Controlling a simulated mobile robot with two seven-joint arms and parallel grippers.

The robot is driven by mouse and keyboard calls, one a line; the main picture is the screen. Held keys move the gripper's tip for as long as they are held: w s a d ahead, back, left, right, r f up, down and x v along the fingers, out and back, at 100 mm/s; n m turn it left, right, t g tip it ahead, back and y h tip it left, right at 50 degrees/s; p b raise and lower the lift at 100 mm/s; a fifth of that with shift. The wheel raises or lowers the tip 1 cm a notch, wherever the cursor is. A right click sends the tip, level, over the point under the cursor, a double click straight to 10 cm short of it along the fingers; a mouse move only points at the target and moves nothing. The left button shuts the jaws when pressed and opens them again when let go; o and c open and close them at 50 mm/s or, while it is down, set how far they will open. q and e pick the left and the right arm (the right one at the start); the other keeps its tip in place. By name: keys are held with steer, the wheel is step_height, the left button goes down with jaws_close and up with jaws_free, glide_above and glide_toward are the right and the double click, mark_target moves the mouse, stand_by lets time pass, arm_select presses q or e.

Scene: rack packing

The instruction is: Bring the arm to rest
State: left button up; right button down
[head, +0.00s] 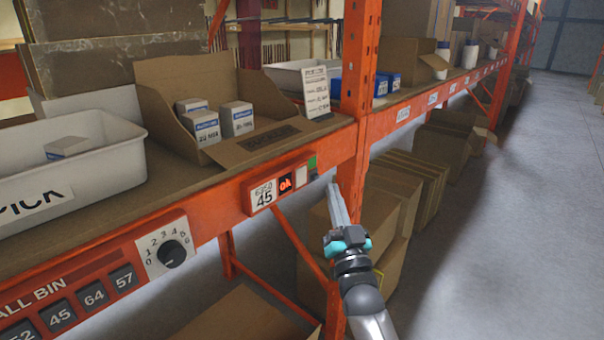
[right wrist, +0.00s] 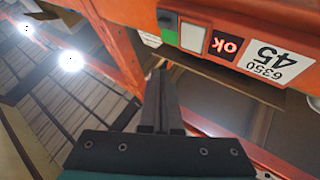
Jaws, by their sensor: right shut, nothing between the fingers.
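My right gripper (head: 335,192) is shut and empty in front of the rack's orange shelf beam, just right of and below the lit display panel. In the right wrist view the shut fingers (right wrist: 162,75) point toward the underside of the beam, near the green button (right wrist: 168,26). A gap to the button seems to remain, but I cannot tell how wide. The red display (head: 285,184) is lit beside the label "6350 45" (head: 263,196); in the right wrist view it reads "ok" upside down (right wrist: 224,45). My left gripper is not in view.
An open cardboard bin (head: 187,73) with several small white boxes (head: 236,119) stands on the shelf. A white pick tote (head: 75,185) holds one small box (head: 68,146). An orange upright (head: 360,60) rises behind the gripper. Cardboard boxes (head: 400,180) sit below. The aisle floor (head: 500,220) is clear at right.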

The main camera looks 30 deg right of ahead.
stand_by(0.7)
steer(key=s+a+f+n+g+y+b, duration=0.1)
steer(key=s+a+f+g+y+b, duration=0.2)
steer(key=f, duration=1.3)
steer(key=s+a+f+n+g+y+b, duration=0.15)
steer(key=s+a+f+g, duration=0.25)
steer(key=f, duration=1.2)
steer(key=s+a+f+n+g+y+b, duration=0.1)
steer(key=s+a+f+n+g+b, duration=0.2)
steer(key=f, duration=1.3)
steer(key=s+a+f+g+b, duration=0.35)
steer(key=s+f+g, duration=0.35)
steer(key=s+f, duration=1.1)
arm_select(q)
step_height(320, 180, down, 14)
steer(key=b, duration=0.2)
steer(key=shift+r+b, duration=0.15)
steer(key=shift+b, duration=0.2)
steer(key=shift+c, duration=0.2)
arm_select(e)
steer(key=s+f+n+g, duration=0.1)
steer(key=s+f+g, duration=0.1)
steer(key=s, duration=0.7)
steer(key=s+f+n+g, duration=0.1)
steer(key=s+f+g, duration=0.1)
steer(key=s, duration=0.7)
steer(key=shift+s+d+f+g+y, duration=0.15)
steer(key=shift+s+f+g+y, duration=0.25)
steer(key=shift+f, duration=0.5)
